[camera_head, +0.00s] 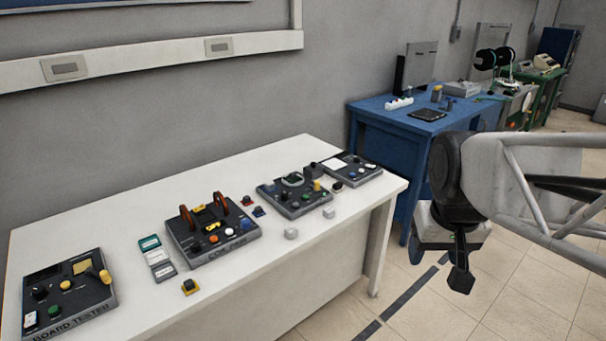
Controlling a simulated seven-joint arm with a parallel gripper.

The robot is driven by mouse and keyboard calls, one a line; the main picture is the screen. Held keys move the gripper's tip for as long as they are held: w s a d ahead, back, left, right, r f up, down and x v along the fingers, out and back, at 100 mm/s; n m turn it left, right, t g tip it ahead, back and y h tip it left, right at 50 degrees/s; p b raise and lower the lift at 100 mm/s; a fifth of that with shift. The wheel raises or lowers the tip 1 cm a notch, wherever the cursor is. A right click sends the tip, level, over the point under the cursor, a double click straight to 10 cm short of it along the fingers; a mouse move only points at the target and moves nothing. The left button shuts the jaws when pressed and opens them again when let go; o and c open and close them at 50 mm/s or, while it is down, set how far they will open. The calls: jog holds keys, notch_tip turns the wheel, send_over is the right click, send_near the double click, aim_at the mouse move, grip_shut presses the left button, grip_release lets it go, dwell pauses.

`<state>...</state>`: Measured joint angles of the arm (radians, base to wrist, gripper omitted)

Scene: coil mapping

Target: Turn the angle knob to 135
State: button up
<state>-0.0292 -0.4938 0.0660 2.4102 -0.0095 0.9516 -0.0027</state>
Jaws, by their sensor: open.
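My gripper (460,280) hangs at the right, beyond the table's right end, pointing down. It is open and apart from all the panels, with nothing seen in it.
The white table (120,230) also holds a board tester (70,312) at left, two dark panels (300,205) (352,178) at right, green and grey cards (157,257), a yellow block (190,287) and grey cubes (291,233). A blue table (395,120) stands behind.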

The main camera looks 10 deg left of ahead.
jog(key=w+a+r+n, duration=0.1)
jog(key=w+a, duration=0.2)
jog(key=w, duration=0.6)
jog(key=w+a+r, duration=0.2)
jog(key=w, duration=0.7)
jog(key=n+g, duration=0.2)
jog(key=n, duration=0.3)
send_over(285, 193)
notch_tip(285, 193, down, 26)
jog(key=shift+s+d+r, duration=0.1)
jog(key=shift+r, duration=0.05)
jog(key=shift+f, duration=0.2)
jog(key=shift+f, duration=3.85)
